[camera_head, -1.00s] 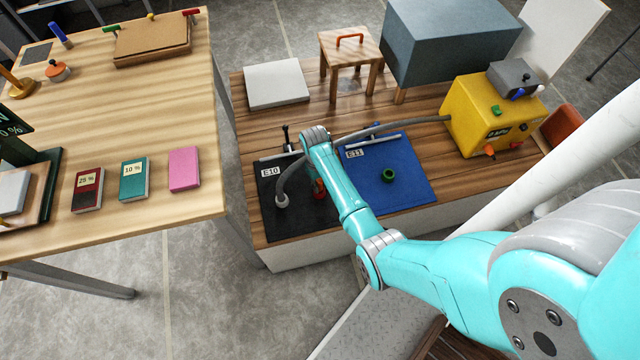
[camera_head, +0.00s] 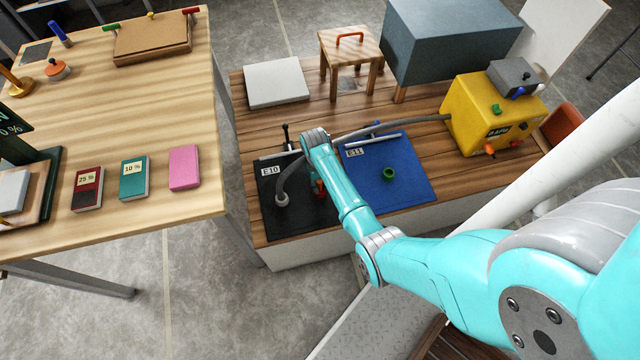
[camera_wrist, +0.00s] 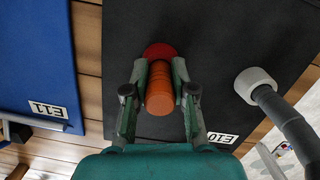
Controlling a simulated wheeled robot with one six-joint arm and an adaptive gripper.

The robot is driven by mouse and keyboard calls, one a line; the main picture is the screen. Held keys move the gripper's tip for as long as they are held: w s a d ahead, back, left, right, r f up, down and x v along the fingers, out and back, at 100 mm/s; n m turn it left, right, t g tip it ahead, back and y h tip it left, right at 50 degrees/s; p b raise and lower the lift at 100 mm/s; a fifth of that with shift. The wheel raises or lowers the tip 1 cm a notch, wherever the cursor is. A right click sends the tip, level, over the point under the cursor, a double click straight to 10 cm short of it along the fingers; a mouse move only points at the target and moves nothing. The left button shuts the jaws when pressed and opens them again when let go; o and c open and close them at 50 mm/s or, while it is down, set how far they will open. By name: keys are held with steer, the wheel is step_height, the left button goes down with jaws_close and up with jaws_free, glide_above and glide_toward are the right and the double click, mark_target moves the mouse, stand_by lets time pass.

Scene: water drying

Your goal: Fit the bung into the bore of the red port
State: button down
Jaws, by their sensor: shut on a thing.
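An orange ribbed bung (camera_wrist: 160,92) is between the fingers of my gripper (camera_wrist: 160,72) in the wrist view, and the gripper is shut on it. The red port (camera_wrist: 160,50) shows as a round red rim just beyond the bung's far end, on the black mat (camera_wrist: 215,50) marked E10. The bung is lined up over the port and covers its bore, so I cannot tell whether its end is in the bore or just above it. In the head view my arm hides most of the gripper; a small red-orange patch (camera_head: 319,187) shows beside it.
A grey hose ends in a pale fitting (camera_head: 282,199) on the black mat, close to my gripper. The blue mat (camera_head: 410,190) marked E11 carries a green port (camera_head: 389,174). A yellow box (camera_head: 470,110) stands at the right. The table (camera_head: 180,110) is at left.

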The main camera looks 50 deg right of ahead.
steer(key=shift+f, duration=0.3)
steer(key=c, duration=0.9)
jaws_free()
steer(key=r, duration=0.4)
steer(key=w+r, duration=0.1)
steer(key=r, duration=0.6)
steer(key=shift+w+d+r, duration=0.25)
steer(key=shift+w+r, duration=0.1)
steer(key=shift+r, duration=0.05)
